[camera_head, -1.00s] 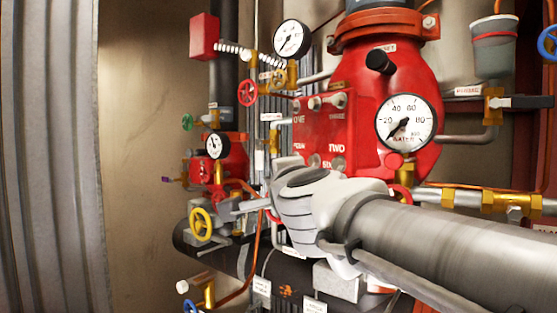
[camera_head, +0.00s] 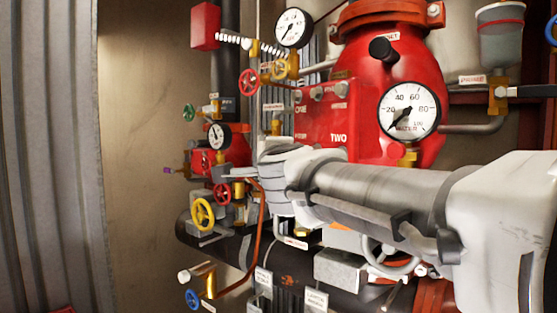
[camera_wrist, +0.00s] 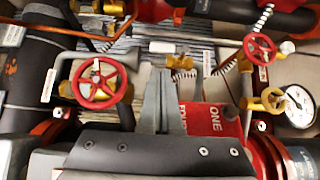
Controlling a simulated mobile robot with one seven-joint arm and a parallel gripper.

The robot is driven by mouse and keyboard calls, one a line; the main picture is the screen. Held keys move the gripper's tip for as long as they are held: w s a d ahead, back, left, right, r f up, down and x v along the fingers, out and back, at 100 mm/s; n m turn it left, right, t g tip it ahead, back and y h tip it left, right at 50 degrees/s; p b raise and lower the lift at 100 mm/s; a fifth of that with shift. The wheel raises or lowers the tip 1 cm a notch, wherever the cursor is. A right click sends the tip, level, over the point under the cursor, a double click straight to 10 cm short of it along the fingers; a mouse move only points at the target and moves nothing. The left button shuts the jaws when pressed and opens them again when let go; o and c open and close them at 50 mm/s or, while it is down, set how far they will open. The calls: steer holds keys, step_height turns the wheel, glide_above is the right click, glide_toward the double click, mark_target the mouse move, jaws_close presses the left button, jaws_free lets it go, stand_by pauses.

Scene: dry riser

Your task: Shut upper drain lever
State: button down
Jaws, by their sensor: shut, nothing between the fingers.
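No label naming the upper drain lever is readable, so I cannot tell for certain which lever it is. One lever, with a black handle (camera_head: 530,91), lies roughly level on a brass valve (camera_head: 498,95) at the right, under a clear cup. In the wrist view my gripper's grey fingers (camera_wrist: 160,88) are together and empty, in front of pipework between two red handwheels. That black-handled lever is not seen in the wrist view.
A red vessel (camera_head: 390,75) with a dial gauge (camera_head: 409,111) stands behind my arm. A yellow handwheel (camera_head: 203,214) and a blue handwheel (camera_head: 193,299) are at lower left. A red handwheel (camera_wrist: 99,83) is left of the fingers. The wall at left is bare.

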mark_target(261, 151)
steer(key=w, duration=0.6)
steer(key=shift+a, duration=0.35)
steer(key=shift+w+f+b, duration=0.1)
steer(key=shift+f+b, duration=0.05)
steer(key=shift+b, duration=0.2)
steer(key=shift+a+b, duration=0.1)
steer(key=shift+b, duration=0.6)
